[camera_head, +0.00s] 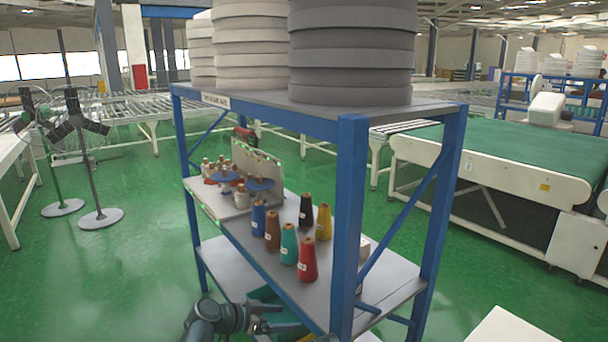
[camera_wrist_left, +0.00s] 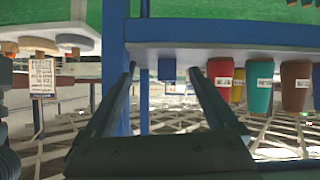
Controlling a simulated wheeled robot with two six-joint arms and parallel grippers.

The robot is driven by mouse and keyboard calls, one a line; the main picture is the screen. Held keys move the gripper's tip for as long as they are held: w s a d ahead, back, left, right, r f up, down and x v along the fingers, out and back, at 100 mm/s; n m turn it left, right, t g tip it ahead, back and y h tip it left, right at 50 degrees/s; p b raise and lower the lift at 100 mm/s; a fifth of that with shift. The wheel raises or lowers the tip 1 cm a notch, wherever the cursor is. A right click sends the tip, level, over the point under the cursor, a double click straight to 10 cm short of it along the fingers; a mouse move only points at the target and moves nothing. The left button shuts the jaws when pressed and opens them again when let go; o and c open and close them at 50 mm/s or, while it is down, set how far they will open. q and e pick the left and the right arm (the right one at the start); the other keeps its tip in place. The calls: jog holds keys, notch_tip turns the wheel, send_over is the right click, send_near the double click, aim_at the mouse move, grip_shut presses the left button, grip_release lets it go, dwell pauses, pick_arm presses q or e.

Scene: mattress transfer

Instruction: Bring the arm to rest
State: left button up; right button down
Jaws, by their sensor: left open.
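My left gripper (camera_head: 277,318) is at the bottom middle of the head view, low in front of the blue shelf rack (camera_head: 352,220). Its jaws are open and hold nothing. In the left wrist view, which looks upside down, the two fingers (camera_wrist_left: 165,75) stand apart with a gap between them. The gripper is apart from the thread cones on the middle shelf: red (camera_head: 307,255), teal (camera_head: 289,244), brown (camera_head: 272,232), blue (camera_head: 258,220), black (camera_head: 306,212) and yellow (camera_head: 323,223). My right gripper is not in view.
The rack's edge and post are close to my left arm. Stacks of round grey pads (camera_head: 352,50) stand on the top shelf. A green conveyor (camera_head: 510,155) is at right. Green floor (camera_head: 110,270) is open at left.

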pick_arm(q)
jog(key=s+a+f+n+g+y, duration=0.6)
jog(key=s+a+f+n+y, duration=0.45)
jog(key=s, duration=0.35)
jog(key=s+d+r+m+p, duration=0.2)
jog(key=d, duration=0.3)
jog(key=s+d+r+m+g+y+p, duration=0.1)
jog(key=s+d+r+m+p, duration=0.1)
jog(key=d, duration=0.3)
jog(key=shift+s+p, duration=0.3)
jog(key=shift+s, duration=0.55)
